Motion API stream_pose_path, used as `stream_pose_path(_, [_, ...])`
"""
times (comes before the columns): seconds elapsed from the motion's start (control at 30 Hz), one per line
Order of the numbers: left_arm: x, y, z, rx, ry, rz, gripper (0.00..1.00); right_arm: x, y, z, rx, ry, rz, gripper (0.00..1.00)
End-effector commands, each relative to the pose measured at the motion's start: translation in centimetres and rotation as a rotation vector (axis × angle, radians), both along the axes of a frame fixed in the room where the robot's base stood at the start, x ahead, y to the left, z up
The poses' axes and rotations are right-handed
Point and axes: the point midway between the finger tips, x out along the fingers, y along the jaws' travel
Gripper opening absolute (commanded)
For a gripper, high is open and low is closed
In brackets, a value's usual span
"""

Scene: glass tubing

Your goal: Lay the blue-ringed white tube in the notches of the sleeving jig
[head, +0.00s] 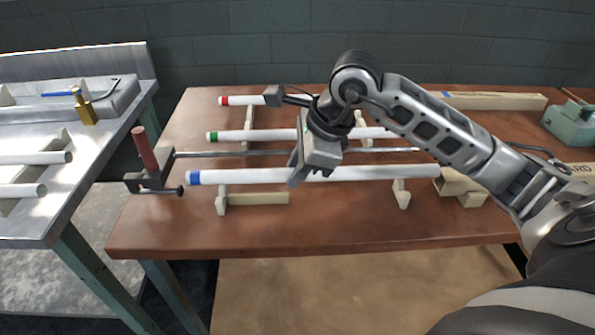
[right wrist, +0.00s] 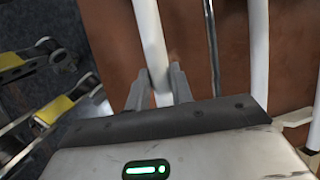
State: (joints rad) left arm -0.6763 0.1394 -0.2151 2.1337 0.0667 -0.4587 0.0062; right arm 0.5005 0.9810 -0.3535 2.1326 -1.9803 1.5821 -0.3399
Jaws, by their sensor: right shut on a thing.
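The blue-ringed white tube (head: 235,177) lies level across the front of the brown table, its blue ring at the left end. My right gripper (head: 296,180) is shut on it near mid-length. The right wrist view shows the tube (right wrist: 149,38) between the fingers (right wrist: 159,88). Cream notched supports, seemingly the sleeving jig's, stand below the tube at left (head: 221,203) and right (head: 402,197). I cannot tell whether the tube touches their notches.
Behind lie a metal rod (head: 225,154) with a red-handled clamp (head: 146,155), a green-ringed tube (head: 232,136) and a red-ringed tube (head: 245,100). A steel bench (head: 80,165) with more white tubes stands left. The table's front strip is clear.

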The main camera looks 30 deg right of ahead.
Motion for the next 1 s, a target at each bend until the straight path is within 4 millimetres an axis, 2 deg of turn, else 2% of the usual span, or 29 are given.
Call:
stream_pose_path(0.13, [-0.1, 0.0, 0.1, 0.005, 0.004, -0.002, 0.36, -0.1, 0.0, -1.5, 0.000, 0.001, 0.000, 0.00])
stream_pose_path(0.63, [-0.3, -0.1, -1.1, -0.005, 0.011, -0.002, 0.36, 0.0, 0.0, -2.5, -0.001, -0.003, 0.000, 0.00])
stream_pose_path(0.9, [-0.2, -0.2, -0.7, -0.019, 0.003, 0.000, 0.36, 0.0, 0.0, -2.8, 0.000, -0.002, 0.000, 0.00])
stream_pose_path(0.93, [-0.2, -0.2, -0.6, -0.020, 0.001, 0.000, 0.36, 0.0, 0.0, -2.8, 0.000, -0.001, 0.000, 0.28])
stream_pose_path(1.0, [-0.1, -0.2, -0.5, -0.021, -0.002, 0.000, 0.36, 0.0, 0.0, -2.8, 0.000, -0.001, 0.000, 0.44])
